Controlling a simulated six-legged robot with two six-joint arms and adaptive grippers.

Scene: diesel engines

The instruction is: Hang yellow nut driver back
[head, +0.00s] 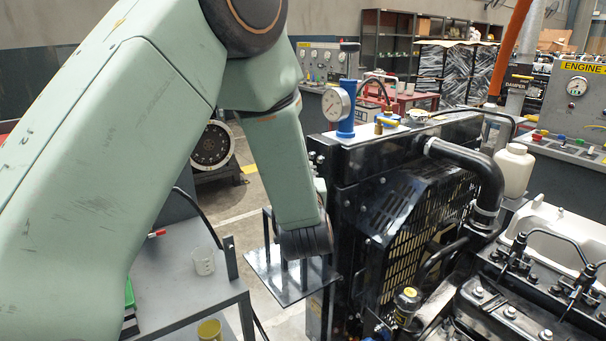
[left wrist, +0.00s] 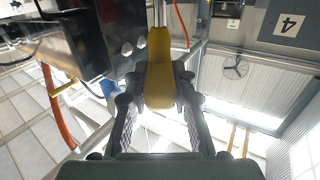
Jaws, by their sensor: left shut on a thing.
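The yellow nut driver (left wrist: 159,72) shows in the left wrist view, with its yellow handle between the fingers and its metal shaft running to the top edge. My left gripper (left wrist: 160,88) is shut on that handle. In the head view my left arm reaches down to a dark plate with upright posts (head: 276,284) beside the black radiator. There my own wrist hides the gripper fingers and the nut driver. I cannot tell whether the nut driver touches the plate. My right gripper is in neither view.
The black radiator housing (head: 352,190) stands close to the right of my wrist, with a blue gauge fitting (head: 346,110) on top. The engine (head: 510,300) is at lower right.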

